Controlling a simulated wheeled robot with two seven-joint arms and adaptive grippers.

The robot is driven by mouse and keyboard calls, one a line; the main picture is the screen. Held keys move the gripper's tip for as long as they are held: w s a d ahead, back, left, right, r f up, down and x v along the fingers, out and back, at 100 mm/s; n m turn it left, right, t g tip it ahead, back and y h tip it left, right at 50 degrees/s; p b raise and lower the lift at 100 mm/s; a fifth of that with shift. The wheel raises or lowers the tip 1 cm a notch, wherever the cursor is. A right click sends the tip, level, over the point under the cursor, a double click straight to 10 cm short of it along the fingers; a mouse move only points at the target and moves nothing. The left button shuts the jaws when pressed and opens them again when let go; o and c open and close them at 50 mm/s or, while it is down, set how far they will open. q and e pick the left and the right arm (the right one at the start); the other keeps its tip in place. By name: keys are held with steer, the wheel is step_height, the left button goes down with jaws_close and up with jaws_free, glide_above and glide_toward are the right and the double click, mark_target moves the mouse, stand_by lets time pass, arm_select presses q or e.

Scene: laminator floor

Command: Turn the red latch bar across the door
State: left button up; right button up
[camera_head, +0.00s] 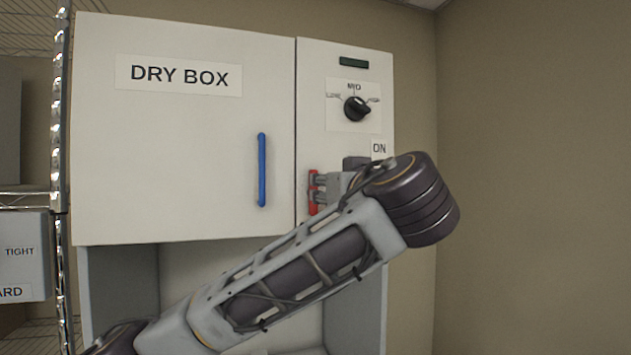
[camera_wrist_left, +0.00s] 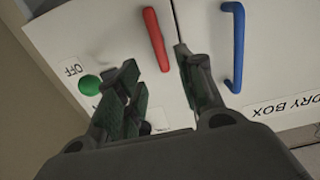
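The red latch bar (camera_head: 313,208) stands about upright on the panel just right of the door seam, roughly parallel to the blue handle. It also shows in the left wrist view (camera_wrist_left: 154,36). The white door (camera_head: 180,150) is shut and carries the DRY BOX label. My left gripper (camera_head: 320,186) is at the bar, and its fingers hide part of it in the head view. In the left wrist view the gripper (camera_wrist_left: 157,62) is open, with the bar seen between its two fingertips. I cannot tell whether a finger touches it. My right gripper is not in view.
The blue handle (camera_head: 262,170) stands out from the door, left of the bar. A black knob (camera_head: 357,108) sits above my left wrist. A green button (camera_wrist_left: 90,85) beside an OFF label shows in the wrist view. A wire rack (camera_head: 60,150) stands at the left.

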arm_select(q)
steer(key=p+x, duration=0.3)
steer(key=x, duration=0.6)
steer(key=shift+p, duration=0.3)
steer(key=shift+s+f, duration=0.1)
steer(key=shift+c, duration=0.4)
jaws_close()
